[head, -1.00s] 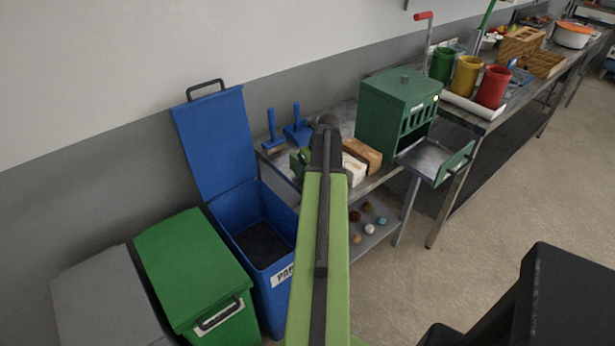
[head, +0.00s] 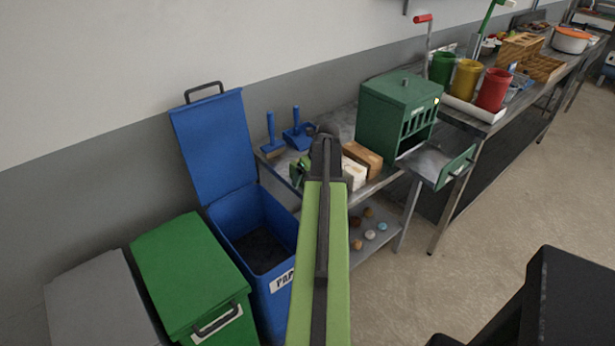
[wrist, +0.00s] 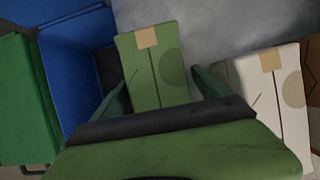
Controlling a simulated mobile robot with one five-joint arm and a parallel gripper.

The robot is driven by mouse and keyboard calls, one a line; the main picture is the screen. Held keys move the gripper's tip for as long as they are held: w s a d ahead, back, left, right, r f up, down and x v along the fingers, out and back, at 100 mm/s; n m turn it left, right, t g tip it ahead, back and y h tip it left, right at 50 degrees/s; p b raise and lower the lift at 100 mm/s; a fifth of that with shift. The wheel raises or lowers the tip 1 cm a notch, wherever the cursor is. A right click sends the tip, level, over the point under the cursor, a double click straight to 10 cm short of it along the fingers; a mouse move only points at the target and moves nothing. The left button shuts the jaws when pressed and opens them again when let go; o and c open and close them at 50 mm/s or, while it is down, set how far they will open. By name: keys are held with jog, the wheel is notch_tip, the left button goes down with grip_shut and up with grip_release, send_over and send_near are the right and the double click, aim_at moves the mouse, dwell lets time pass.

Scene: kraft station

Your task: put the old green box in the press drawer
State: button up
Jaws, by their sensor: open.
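The old green box (wrist: 146,62), light green with a tan tape patch and a round darker mark, lies on the grey bench top in the wrist view. My gripper (wrist: 158,80) is open, with one finger to each side of the box's near part; I cannot tell whether they touch it. In the head view my arm hides most of this spot. The green press (head: 396,112) stands on the bench to the right. Its metal drawer (head: 428,160) is pulled out toward the front and looks empty.
A white box (wrist: 262,100) lies close right of the green one, with a brown box (head: 364,158) beyond. An open blue paper bin (head: 262,215) and a green bin (head: 190,275) stand left. Floor at right is mostly clear.

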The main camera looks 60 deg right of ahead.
jog(key=p+v, duration=1.1)
jog(key=v, duration=0.1)
jog(key=shift+r, duration=0.3)
jog(key=shift+f, duration=0.15)
